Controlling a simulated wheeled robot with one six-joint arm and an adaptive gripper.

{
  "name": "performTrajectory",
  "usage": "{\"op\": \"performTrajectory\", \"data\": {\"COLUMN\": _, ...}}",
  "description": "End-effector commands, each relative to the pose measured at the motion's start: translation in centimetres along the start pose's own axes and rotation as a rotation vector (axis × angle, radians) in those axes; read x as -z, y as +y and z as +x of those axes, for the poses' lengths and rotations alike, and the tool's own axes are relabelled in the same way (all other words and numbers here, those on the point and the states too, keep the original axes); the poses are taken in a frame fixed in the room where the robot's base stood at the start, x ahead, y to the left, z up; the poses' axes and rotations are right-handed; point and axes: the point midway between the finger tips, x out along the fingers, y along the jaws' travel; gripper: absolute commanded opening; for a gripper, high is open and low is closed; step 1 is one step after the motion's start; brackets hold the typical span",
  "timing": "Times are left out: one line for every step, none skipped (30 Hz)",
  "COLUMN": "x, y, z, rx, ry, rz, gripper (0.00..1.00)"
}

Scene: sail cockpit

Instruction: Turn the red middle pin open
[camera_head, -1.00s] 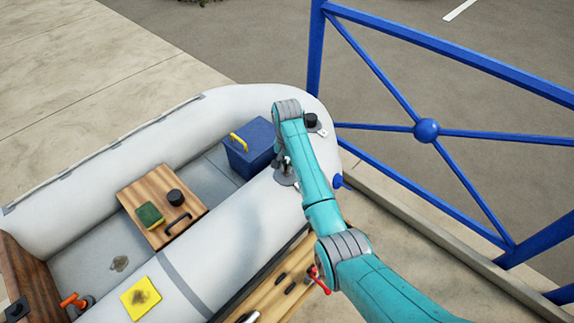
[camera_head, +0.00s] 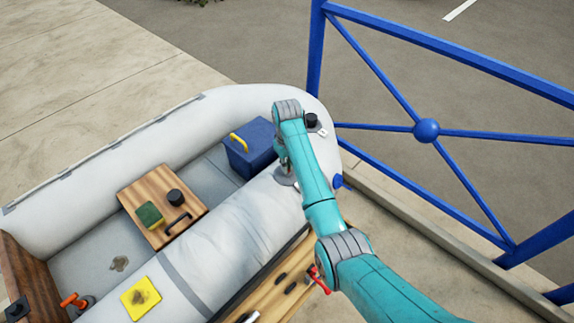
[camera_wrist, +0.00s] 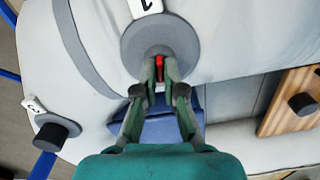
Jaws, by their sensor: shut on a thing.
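The red pin (camera_wrist: 159,68) stands in a round grey disc (camera_wrist: 135,45) on the pale tube of the inflatable boat in the wrist view. My gripper (camera_wrist: 160,72) is shut on the pin, with a fingertip on each side; only a thin red strip shows between them. In the head view my gripper (camera_head: 285,170) is at the grey disc on the near tube, partly behind my arm, and the pin cannot be made out. A white label (camera_wrist: 145,6) lies beside the disc.
A black cap (camera_wrist: 52,136) with a label marked 3 sits on the tube; a black cap also shows at the bow (camera_head: 312,120). A blue box (camera_head: 251,150) with a yellow handle stands inside the boat. A blue railing (camera_head: 427,131) runs at the right.

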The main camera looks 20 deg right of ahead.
Motion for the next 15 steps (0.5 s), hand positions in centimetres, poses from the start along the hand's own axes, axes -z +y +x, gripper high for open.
{"op": "performTrajectory", "data": {"x": -0.01, "y": -0.01, "z": 0.02, "rx": 0.0, "ry": -0.001, "rz": -0.032, "gripper": 0.0}}
{"op": "performTrajectory", "data": {"x": -0.01, "y": -0.01, "z": 0.02, "rx": 0.0, "ry": -0.001, "rz": -0.052, "gripper": 0.0}}
{"op": "performTrajectory", "data": {"x": -0.01, "y": -0.01, "z": 0.02, "rx": 0.0, "ry": -0.001, "rz": -0.075, "gripper": 0.0}}
{"op": "performTrajectory", "data": {"x": -0.01, "y": -0.01, "z": 0.02, "rx": 0.0, "ry": -0.001, "rz": -0.092, "gripper": 0.0}}
{"op": "performTrajectory", "data": {"x": -0.01, "y": -0.01, "z": 0.02, "rx": 0.0, "ry": -0.001, "rz": -0.108, "gripper": 0.0}}
{"op": "performTrajectory", "data": {"x": -0.01, "y": -0.01, "z": 0.02, "rx": 0.0, "ry": -0.001, "rz": -0.127, "gripper": 0.0}}
{"op": "performTrajectory", "data": {"x": -0.02, "y": -0.01, "z": 0.02, "rx": 0.0, "ry": -0.001, "rz": -0.141, "gripper": 0.0}}
{"op": "performTrajectory", "data": {"x": -0.02, "y": -0.01, "z": 0.02, "rx": 0.0, "ry": -0.001, "rz": -0.153, "gripper": 0.0}}
{"op": "performTrajectory", "data": {"x": -0.02, "y": -0.01, "z": 0.02, "rx": 0.0, "ry": -0.001, "rz": -0.167, "gripper": 0.0}}
{"op": "performTrajectory", "data": {"x": -0.02, "y": -0.01, "z": 0.02, "rx": 0.0, "ry": -0.001, "rz": -0.177, "gripper": 0.0}}
{"op": "performTrajectory", "data": {"x": -0.02, "y": -0.01, "z": 0.02, "rx": 0.0, "ry": -0.001, "rz": -0.185, "gripper": 0.0}}
{"op": "performTrajectory", "data": {"x": -0.02, "y": -0.01, "z": 0.02, "rx": 0.0, "ry": -0.001, "rz": -0.195, "gripper": 0.0}}
{"op": "performTrajectory", "data": {"x": -0.02, "y": -0.01, "z": 0.02, "rx": 0.0, "ry": -0.001, "rz": -0.202, "gripper": 0.0}}
{"op": "performTrajectory", "data": {"x": -0.02, "y": -0.01, "z": 0.02, "rx": 0.0, "ry": -0.001, "rz": -0.207, "gripper": 0.0}}
{"op": "performTrajectory", "data": {"x": -0.02, "y": 0.0, "z": 0.02, "rx": 0.0, "ry": -0.001, "rz": -0.213, "gripper": 0.0}}
